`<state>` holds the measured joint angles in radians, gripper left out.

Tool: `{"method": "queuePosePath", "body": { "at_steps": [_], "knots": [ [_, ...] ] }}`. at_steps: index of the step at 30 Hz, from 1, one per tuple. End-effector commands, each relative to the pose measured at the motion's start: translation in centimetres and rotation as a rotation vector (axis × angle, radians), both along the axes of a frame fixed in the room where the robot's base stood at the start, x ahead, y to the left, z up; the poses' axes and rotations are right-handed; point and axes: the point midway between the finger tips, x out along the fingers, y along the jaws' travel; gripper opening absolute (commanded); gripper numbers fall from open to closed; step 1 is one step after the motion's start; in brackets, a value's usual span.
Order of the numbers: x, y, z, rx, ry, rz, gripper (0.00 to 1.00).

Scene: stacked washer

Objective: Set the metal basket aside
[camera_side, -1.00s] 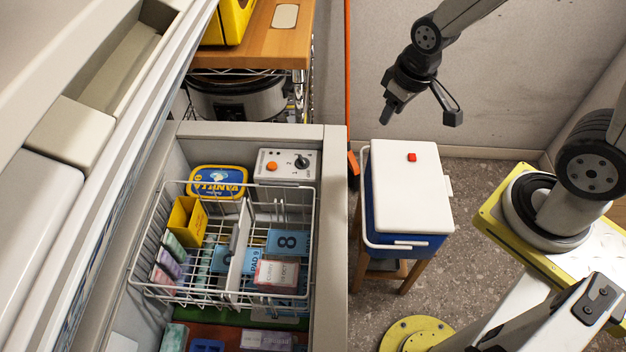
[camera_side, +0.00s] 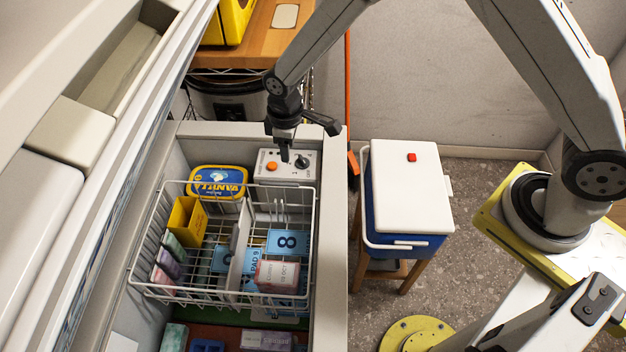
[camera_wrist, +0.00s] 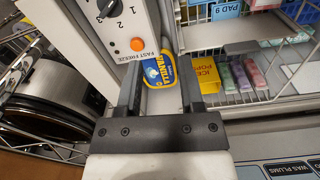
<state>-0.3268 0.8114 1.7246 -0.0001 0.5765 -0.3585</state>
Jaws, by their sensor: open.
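The white wire metal basket (camera_side: 187,293) sits in the open chest freezer, with a divider across its middle. It holds a yellow box (camera_side: 187,221), several small pastel packs (camera_side: 168,268), blue pads (camera_side: 287,242) and a white-and-red pack (camera_side: 277,274). My gripper (camera_side: 285,157) is above the freezer's back end, over the control panel and behind the basket's back rim. It is open and empty. In the wrist view the fingers (camera_wrist: 160,97) point toward the blue-and-yellow vanilla tub (camera_wrist: 158,72), and part of the basket (camera_wrist: 240,50) is at the upper right.
The control panel (camera_side: 287,165) with an orange button is right below my gripper. A white-lidded blue cooler (camera_side: 405,190) stands on a stool right of the freezer wall (camera_side: 331,240). A wire shelf with a slow cooker (camera_side: 236,100) is behind.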

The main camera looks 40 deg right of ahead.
Motion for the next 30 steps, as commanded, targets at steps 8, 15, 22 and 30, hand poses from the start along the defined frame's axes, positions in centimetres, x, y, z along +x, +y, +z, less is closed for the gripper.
{"method": "queuePosePath", "body": {
  "at_steps": [8, 15, 22, 30],
  "knots": [
    [0.8, 2.6, -2.9, -0.011, 0.026, 0.094, 0.49],
    [0.9, 2.8, -3.1, -0.011, 0.028, 0.102, 0.49],
    [0.8, 2.8, -3.9, -0.011, 0.028, 0.101, 0.49],
    [0.8, 2.8, -6.4, -0.011, 0.028, 0.1, 0.49]
  ]
}}
